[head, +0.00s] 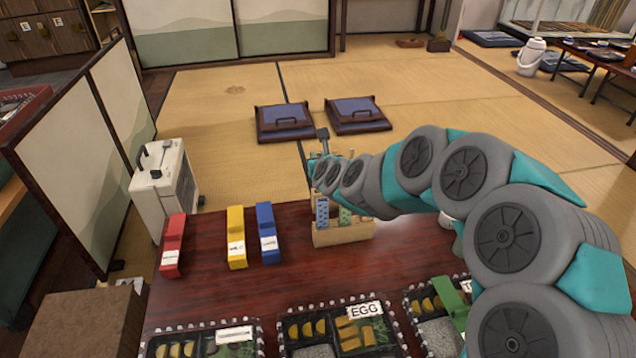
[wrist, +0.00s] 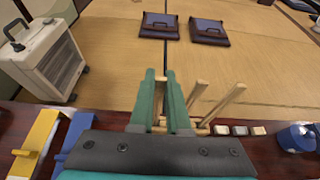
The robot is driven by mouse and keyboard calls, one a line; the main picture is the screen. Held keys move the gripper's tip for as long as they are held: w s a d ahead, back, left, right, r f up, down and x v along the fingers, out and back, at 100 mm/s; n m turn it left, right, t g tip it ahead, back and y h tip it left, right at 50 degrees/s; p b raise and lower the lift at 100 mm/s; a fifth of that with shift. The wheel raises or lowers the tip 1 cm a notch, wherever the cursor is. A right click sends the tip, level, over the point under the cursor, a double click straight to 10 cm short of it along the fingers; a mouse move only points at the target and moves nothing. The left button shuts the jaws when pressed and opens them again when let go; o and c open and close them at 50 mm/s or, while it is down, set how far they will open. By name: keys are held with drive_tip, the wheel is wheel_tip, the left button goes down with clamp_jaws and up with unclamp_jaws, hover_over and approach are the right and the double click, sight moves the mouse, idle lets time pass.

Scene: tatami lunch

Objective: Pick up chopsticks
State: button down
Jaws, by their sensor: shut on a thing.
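A wooden chopstick holder (head: 343,236) stands on the dark red table, with patterned upright pieces at its front, partly behind my arm. In the wrist view, light wooden chopsticks (wrist: 227,104) stick up and lean to the right of my gripper. My gripper (wrist: 161,80) has its two teal fingers close together, shut on a light wooden chopstick (wrist: 161,92) that shows between them. Its lower part is hidden by the gripper body, so I cannot tell whether it is clear of the holder. In the head view my arm hides most of the gripper.
Red (head: 172,246), yellow (head: 236,238) and blue (head: 267,233) labelled pieces lie left on the table (head: 210,285). Bento boxes (head: 284,343) line the front edge. A white heater (head: 165,188) stands beyond the left. Cushions (head: 285,122) lie on the open tatami behind.

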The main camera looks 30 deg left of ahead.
idle(0.3)
wheel_tip(320, 180, up, 11)
drive_tip(key=shift+f+p, duration=0.2)
drive_tip(key=shift+p, duration=0.9)
wheel_tip(320, 180, up, 8)
drive_tip(key=p, duration=0.7)
